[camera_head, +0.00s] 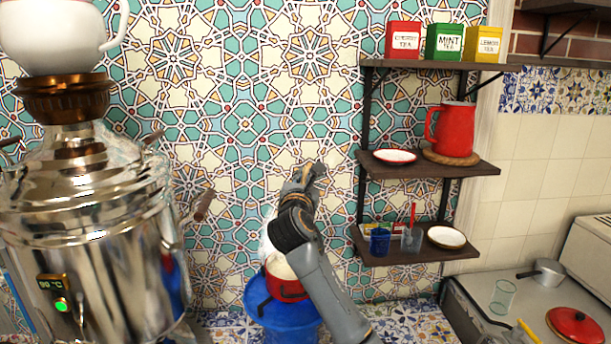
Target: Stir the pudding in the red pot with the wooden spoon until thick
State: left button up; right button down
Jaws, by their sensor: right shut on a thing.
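The red pot (287,287) sits at lower centre on a round blue object (285,318), partly hidden by my right arm. A pale surface shows inside or above its rim; I cannot tell whether it is pudding. My right gripper (309,176) is raised above and slightly right of the pot, in front of the tiled wall. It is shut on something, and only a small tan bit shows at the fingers. I cannot make out a whole wooden spoon. My left gripper is not in view.
A large shiny samovar (90,240) with a white teapot (62,35) on top fills the left. Wall shelves at right hold tea tins, a red jug (452,131) and dishes. A stove with a saucepan (548,272) and red lid (575,325) stands lower right.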

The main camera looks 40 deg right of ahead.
pick_arm(q)
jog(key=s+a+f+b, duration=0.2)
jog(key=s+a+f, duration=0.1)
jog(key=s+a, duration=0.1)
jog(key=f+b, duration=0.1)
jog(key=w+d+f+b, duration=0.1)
jog(key=b, duration=0.1)
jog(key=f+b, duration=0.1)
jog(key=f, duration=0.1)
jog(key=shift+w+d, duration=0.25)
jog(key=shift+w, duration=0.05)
pick_arm(e)
notch_tip(320, 180, down, 10)
jog(key=shift+a, duration=0.2)
